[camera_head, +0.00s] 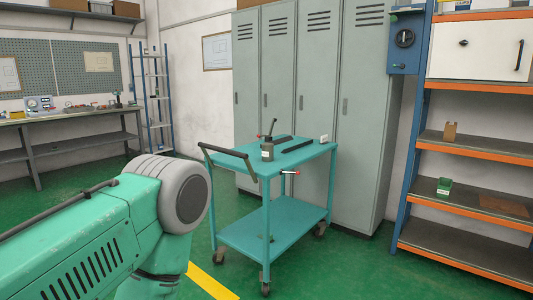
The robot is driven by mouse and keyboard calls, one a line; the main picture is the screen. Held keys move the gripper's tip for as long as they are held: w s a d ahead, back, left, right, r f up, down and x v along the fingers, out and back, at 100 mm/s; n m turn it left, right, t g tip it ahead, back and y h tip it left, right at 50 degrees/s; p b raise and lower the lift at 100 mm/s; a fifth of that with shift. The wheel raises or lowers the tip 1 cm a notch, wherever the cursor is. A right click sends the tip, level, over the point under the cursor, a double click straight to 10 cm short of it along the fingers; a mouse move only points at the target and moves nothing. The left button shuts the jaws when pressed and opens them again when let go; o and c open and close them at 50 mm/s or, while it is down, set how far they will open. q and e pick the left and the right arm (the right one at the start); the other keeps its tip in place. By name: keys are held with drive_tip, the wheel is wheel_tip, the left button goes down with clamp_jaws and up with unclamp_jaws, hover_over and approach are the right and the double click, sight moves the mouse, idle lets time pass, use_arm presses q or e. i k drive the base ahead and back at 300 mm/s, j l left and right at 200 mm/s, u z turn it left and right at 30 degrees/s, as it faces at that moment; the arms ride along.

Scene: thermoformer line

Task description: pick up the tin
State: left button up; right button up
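A small dark olive tin (267,150) with a pale label stands upright on the top shelf of the teal cart (310,157), near its left side by the handle. Neither of my grippers shows in the head view.
Two dark bars (298,145) and a small white item (323,138) lie on the cart. Grey lockers (310,90) stand behind it. An orange-edged rack (460,205) holding a small green bin (444,186) stands right. Green floor is open in front.

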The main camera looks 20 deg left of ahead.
sight(268, 148)
drive_tip(key=i+l+u, duration=0.1)
drive_tip(key=i, duration=0.35)
drive_tip(key=i+l+u, duration=0.1)
drive_tip(key=i, duration=0.3)
drive_tip(key=i+l+u, duration=0.1)
drive_tip(key=i+l, duration=0.2)
drive_tip(key=i+l+u, duration=0.1)
drive_tip(key=i+l, duration=0.15)
drive_tip(key=i, duration=0.3)
